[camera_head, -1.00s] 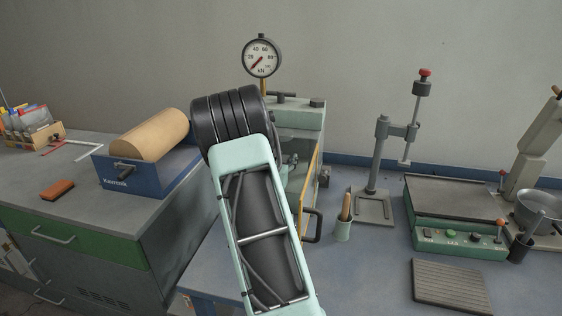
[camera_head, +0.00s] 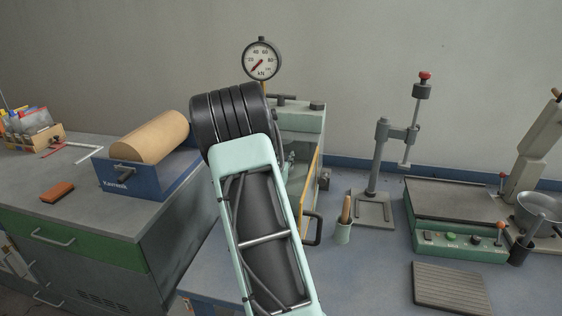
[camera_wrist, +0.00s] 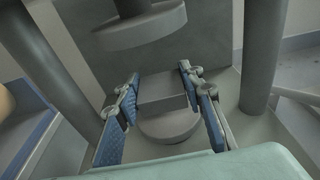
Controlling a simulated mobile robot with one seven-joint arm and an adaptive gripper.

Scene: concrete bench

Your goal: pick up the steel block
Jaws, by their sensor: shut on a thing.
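In the wrist view the steel block (camera_wrist: 162,91) is a grey block between the two blue-padded fingers of my gripper (camera_wrist: 163,105). My gripper is shut on it. The block is above or on a round grey platen (camera_wrist: 168,128); I cannot tell whether they touch. A second round platen (camera_wrist: 138,24) hangs above. In the head view my own arm hides the block and the gripper.
Grey columns (camera_wrist: 262,55) of the press (camera_head: 300,120) stand on both sides of my gripper, leaving little side room. A dial gauge (camera_head: 262,60) rises above the press.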

